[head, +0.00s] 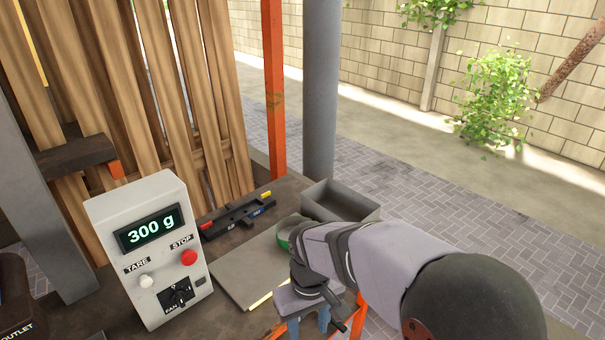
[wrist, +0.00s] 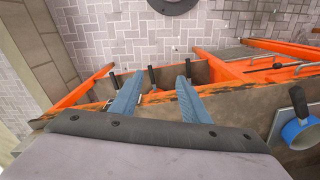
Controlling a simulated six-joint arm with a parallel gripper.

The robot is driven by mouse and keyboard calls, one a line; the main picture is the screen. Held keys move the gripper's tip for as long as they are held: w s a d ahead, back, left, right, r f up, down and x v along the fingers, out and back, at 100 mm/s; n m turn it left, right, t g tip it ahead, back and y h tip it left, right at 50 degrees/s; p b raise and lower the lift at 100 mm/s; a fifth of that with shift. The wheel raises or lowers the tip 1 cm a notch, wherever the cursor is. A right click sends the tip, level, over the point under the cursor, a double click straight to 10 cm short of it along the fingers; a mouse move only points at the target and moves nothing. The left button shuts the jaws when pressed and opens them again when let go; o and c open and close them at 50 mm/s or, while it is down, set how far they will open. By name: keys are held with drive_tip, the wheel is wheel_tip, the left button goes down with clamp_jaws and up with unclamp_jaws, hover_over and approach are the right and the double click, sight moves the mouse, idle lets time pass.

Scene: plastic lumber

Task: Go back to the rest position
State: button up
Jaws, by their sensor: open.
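My gripper (wrist: 157,97) is open and empty in the wrist view. Its two blue fingers stand apart over the orange-edged side of the bench, with paving below. In the head view my arm reaches in from the lower right, and the gripper's blue fingers (head: 308,324) show at the bottom, pointing down near the bench's front edge. The fingertips are partly cut off there.
A grey control box (head: 150,250) reads 300 g. A flat grey plate (head: 240,262), a green ring-shaped item (head: 284,232), a black fixture (head: 236,214) and a grey open bin (head: 340,202) are on the bench. A blue cup (wrist: 300,134) is at the right.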

drive_tip(key=s+d+f+m, duration=0.1)
drive_tip(key=s+d+m, duration=0.1)
drive_tip(key=s+d, duration=0.3)
drive_tip(key=s+d+f+m, duration=0.1)
drive_tip(key=s+d+m, duration=0.2)
drive_tip(key=d, duration=0.6)
drive_tip(key=shift+s+d+f, duration=0.3)
drive_tip(key=shift+s+f, duration=0.05)
drive_tip(key=shift+s, duration=0.7)
